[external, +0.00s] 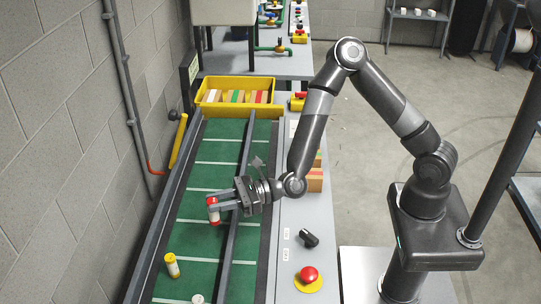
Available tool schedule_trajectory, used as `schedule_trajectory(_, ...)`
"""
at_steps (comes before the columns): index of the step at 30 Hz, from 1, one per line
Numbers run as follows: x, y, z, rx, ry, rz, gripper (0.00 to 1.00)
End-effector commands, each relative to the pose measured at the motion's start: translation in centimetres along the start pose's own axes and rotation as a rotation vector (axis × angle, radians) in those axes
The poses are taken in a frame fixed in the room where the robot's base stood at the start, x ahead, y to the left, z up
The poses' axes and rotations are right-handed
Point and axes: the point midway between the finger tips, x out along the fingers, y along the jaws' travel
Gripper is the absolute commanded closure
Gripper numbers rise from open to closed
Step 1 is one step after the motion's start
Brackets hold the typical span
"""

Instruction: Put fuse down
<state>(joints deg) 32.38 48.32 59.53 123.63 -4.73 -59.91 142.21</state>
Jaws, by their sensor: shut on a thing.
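My gripper (227,201) is shut on a red and white fuse (213,212). The fuse is upright between the fingertips, over the left lane of the green conveyor belt (205,176). I cannot tell whether its lower end touches the belt. A yellow and white fuse (172,265) stands on the same lane, nearer the front. A pale round-topped piece (197,299) is cut off by the bottom edge of the picture.
A dark rail (243,165) divides the belt lengthwise. A yellow crate (237,83) with coloured blocks stands at the belt's far end. A red stop button (309,275), a black switch (308,238) and cardboard boxes (315,181) are on the right-hand ledge.

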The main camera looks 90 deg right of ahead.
Motion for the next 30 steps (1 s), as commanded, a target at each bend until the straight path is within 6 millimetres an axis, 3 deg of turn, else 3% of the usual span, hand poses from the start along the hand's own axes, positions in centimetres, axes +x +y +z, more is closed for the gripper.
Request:
schedule_trajectory(7, 0.0, -0.2, 3.7, -0.003, -0.003, -0.005, 0.98)
schedule_trajectory(17, 1.2, -6.8, 0.1, -0.001, 0.0, -0.19, 0.98)
schedule_trajectory(23, 1.3, -14.5, -2.7, -0.004, -0.001, -0.403, 0.98)
schedule_trajectory(30, -1.4, -27.1, -5.1, -0.006, -0.005, -0.763, 0.98)
